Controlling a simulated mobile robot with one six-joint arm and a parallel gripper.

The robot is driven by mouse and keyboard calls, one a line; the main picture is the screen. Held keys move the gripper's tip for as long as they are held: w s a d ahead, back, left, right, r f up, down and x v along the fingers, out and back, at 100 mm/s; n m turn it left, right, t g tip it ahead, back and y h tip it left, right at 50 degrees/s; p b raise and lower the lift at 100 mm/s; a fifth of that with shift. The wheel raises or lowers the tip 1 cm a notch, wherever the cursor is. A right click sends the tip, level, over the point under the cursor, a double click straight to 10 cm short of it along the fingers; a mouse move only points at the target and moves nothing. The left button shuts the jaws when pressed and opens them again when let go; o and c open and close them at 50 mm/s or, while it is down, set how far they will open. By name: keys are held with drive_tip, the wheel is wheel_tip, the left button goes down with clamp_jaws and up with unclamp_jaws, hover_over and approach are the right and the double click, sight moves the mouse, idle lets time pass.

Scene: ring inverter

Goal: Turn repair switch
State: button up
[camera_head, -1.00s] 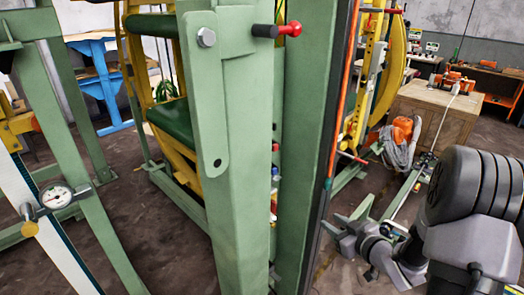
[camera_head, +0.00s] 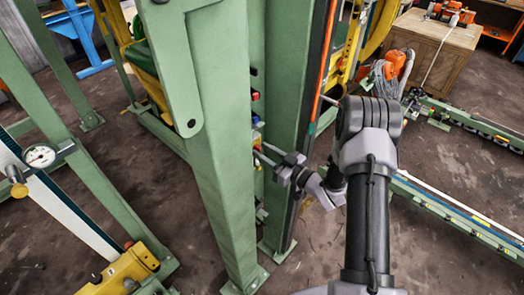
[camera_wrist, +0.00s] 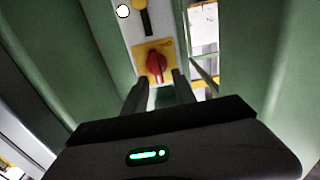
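The repair switch (camera_wrist: 156,64) is a red rotary knob on a square yellow plate (camera_wrist: 143,49), set on a grey panel between green posts in the wrist view. In the head view only a bit of yellow (camera_head: 256,139) shows there, partly hidden by the green post. My gripper (camera_wrist: 159,80) is open, its two dark fingers apart and pointing toward the knob, with the tips just below it in the picture. In the head view my gripper (camera_head: 262,153) reaches in between the green posts. I cannot tell whether the fingers touch the knob.
Large green posts (camera_head: 215,150) stand close on the left, and another green post (camera_head: 292,110) stands just behind my gripper. Red and blue parts show on the panel above the switch. A gauge (camera_head: 39,156) is at far left. A green rail (camera_head: 460,220) lies at right.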

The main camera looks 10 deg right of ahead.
drive_tip(key=shift+w+a, duration=0.3)
drive_tip(key=shift+w, duration=0.1)
clamp_jaws()
